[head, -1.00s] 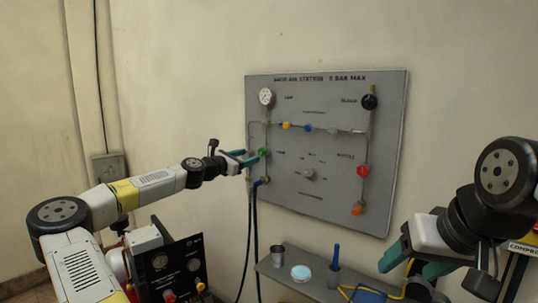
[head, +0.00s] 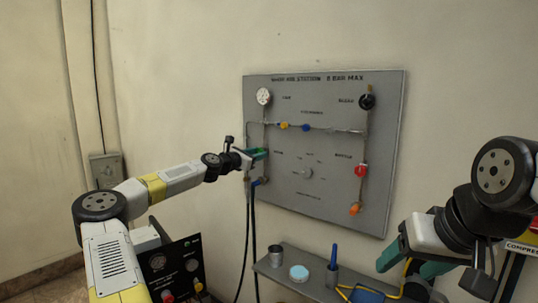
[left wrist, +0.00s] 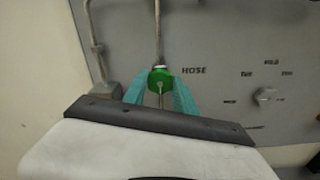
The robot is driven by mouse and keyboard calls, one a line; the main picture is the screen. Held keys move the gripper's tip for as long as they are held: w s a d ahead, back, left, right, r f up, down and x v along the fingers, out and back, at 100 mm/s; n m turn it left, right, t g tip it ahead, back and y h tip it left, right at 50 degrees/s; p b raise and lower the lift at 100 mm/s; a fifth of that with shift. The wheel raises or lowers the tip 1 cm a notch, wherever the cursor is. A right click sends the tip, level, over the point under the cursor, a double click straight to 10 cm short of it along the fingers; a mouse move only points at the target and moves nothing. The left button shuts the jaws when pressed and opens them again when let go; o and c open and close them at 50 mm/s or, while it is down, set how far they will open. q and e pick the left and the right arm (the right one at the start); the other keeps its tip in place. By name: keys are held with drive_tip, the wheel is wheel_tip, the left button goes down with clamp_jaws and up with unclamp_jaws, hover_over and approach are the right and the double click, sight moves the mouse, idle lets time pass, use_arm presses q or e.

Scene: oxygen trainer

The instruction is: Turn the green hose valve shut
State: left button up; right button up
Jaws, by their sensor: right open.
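The green hose valve (left wrist: 160,78) is on the grey wall panel (head: 225,180), beside the word HOSE. In the left wrist view it sits between the two teal fingers of my left gripper (left wrist: 160,90). The fingertips are close on both sides of the knob; whether they press on it I cannot tell. In the head view my left gripper (head: 258,153) is at the panel's left side and its fingers largely cover the valve. My right gripper (head: 408,262) is open and empty at the lower right, away from the panel.
The panel also carries a gauge (head: 264,96), a black knob (head: 367,101), a red valve (head: 360,170), an orange knob (head: 355,208) and a central grey knob (head: 306,172). Below is a shelf (head: 315,287) with a metal cup (head: 275,256). Dark hoses (head: 254,230) hang under the valve.

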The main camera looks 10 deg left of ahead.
use_arm(q)
clamp_jaws()
drive_tip(key=shift+m, duration=0.3)
drive_tip(key=shift+f+m, duration=0.15)
drive_tip(key=shift+m, duration=17.65)
